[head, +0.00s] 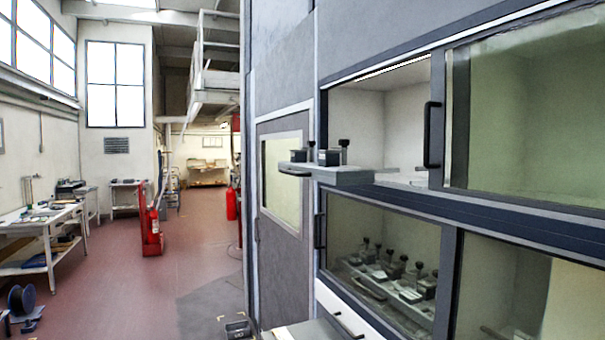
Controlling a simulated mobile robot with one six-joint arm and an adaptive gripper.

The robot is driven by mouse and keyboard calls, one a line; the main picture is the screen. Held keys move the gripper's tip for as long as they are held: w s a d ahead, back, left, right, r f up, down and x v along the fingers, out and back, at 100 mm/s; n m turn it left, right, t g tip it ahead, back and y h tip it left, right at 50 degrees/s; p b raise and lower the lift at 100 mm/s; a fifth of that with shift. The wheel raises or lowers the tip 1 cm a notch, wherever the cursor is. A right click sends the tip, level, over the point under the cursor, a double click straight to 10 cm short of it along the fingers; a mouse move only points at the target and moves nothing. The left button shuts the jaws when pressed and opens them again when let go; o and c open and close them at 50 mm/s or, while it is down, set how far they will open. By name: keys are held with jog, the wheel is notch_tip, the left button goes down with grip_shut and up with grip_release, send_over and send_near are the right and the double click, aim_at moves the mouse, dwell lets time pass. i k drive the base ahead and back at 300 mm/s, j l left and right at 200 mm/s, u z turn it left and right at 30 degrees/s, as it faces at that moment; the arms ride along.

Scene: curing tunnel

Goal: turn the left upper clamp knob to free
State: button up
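A grey fixture tray (345,176) sticks out of the open upper window of the tunnel. Two clamps stand on it, each with a dark block and a black knob on a post. The left upper clamp knob (312,144) stands near the tray's left end, and the right upper knob (343,143) is beside it. They are too small to tell whether either is tight or free. My gripper is not in view.
The upper sliding pane has a black handle (432,135) right of the opening. Behind the lower glass are several more clamps on a tray (411,296). A dark door (283,250) is to the left. The red floor (190,255) further left is largely clear, with a fire extinguisher (152,227).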

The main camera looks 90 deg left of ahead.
aim_at(311, 144)
jog(key=u, duration=3.15)
